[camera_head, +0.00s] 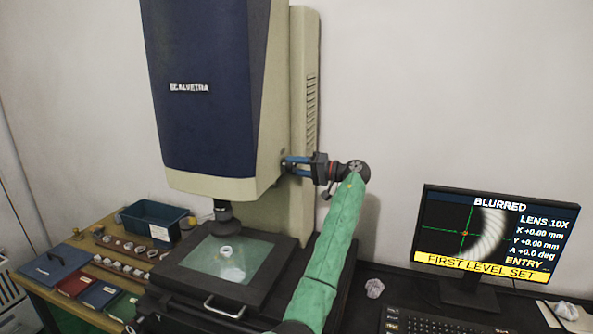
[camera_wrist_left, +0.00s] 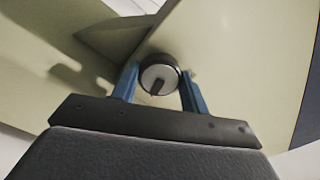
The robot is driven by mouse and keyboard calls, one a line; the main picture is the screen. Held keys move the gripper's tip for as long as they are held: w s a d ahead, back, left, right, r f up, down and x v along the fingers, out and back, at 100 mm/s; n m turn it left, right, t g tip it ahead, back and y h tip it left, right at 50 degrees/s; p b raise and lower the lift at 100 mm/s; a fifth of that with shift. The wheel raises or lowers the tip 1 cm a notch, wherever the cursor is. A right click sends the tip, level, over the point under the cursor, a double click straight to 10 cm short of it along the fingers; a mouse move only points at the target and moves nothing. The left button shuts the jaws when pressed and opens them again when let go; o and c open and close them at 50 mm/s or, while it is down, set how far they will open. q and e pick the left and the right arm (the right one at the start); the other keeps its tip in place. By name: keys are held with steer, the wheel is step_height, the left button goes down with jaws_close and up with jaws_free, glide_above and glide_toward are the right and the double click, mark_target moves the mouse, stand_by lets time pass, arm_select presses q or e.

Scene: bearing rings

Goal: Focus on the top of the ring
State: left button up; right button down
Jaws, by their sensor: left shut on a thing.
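A small white ring (camera_head: 226,252) lies on the lit glass stage (camera_head: 200,262) under the lens (camera_head: 222,212) of the measuring machine (camera_head: 205,85). My left gripper (camera_head: 287,164) reaches the right side of the machine's head. In the left wrist view its blue fingers are around a round dark knob with a pale face (camera_wrist_left: 150,72), shut on it. The monitor (camera_head: 495,232) reads BLURRED, LENS 10X, X +0.00 mm, Y +0.00 mm, A +0.0 deg, ENTRY and FIRST LEVEL SET. It shows a soft pale curved band beside a green crosshair. My right gripper is out of view.
On the left table are a dark teal bin (camera_head: 153,222), racks with several rings (camera_head: 122,266), and blue, red and green flat items. A keyboard (camera_head: 430,322) is in front of the monitor. A crumpled paper (camera_head: 375,288) lies on the dark desk right of my green-sleeved arm.

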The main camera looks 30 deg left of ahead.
arm_select(q)
steer(key=shift+m, duration=1.8)
steer(key=shift+m+p, duration=0.3)
steer(key=shift+m, duration=0.5)
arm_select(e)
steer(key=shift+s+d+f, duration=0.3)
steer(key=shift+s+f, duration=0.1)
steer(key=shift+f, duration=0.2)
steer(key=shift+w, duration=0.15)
arm_select(q)
steer(key=o, duration=1)
steer(key=shift+w, duration=0.1)
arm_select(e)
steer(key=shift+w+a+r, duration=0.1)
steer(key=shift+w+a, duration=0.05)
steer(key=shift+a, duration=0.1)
